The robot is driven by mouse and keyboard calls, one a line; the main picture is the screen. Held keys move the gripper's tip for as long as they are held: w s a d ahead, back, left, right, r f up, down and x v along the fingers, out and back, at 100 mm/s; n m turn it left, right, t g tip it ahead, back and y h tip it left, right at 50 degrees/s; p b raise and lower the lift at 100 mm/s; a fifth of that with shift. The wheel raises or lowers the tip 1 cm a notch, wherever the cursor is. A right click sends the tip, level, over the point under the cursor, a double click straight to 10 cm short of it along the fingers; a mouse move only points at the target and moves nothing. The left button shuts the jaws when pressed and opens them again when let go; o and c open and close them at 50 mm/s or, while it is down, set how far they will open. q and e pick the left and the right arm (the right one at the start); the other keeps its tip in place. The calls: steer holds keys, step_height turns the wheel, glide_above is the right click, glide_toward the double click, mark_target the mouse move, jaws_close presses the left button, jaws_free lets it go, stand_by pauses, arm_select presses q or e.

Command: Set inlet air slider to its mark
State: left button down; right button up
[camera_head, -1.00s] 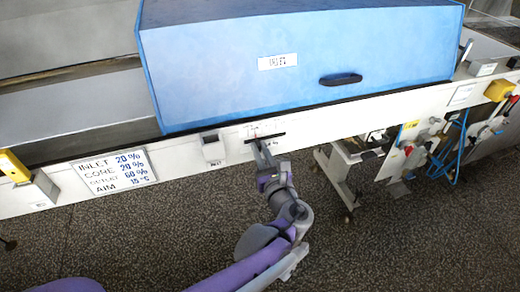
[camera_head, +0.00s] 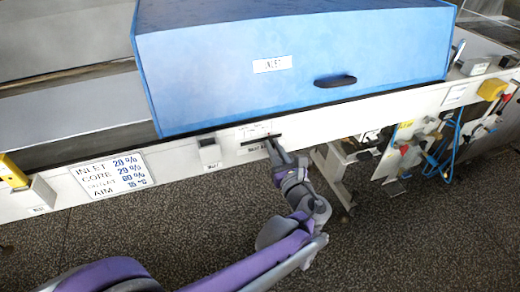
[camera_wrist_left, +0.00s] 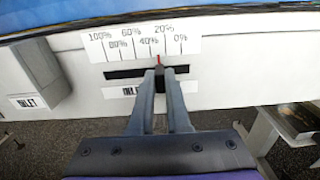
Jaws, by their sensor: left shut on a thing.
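The inlet air slider's dark slot (camera_wrist_left: 125,73) runs along the white panel under a printed scale (camera_wrist_left: 140,42) from 100% at left to 0% at right. A red pointer (camera_wrist_left: 158,59) stands at the scale's lower edge, near the 20% tick and slightly to its left. My left gripper (camera_wrist_left: 160,76) is shut on the slider knob, which is mostly hidden between the fingers. In the head view my left gripper (camera_head: 272,147) is at the right part of the slot. The sign (camera_head: 112,173) reads INLET 20 %. My right gripper is not in view.
A blue hood (camera_head: 290,60) with a dark handle stands above the panel. A small grey box (camera_head: 209,152) sticks out left of the slot. At right are a stand, blue hoses and a yellow box (camera_head: 491,89). The floor in front is clear.

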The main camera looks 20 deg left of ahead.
arm_select(q)
steer(key=shift+w+d, duration=0.3)
steer(key=shift+d, duration=0.1)
steer(key=c, duration=0.9)
jaws_free()
steer(key=p+v, duration=0.1)
steer(key=v, duration=1)
steer(key=shift+w, duration=0.1)
steer(key=shift+a, duration=0.1)
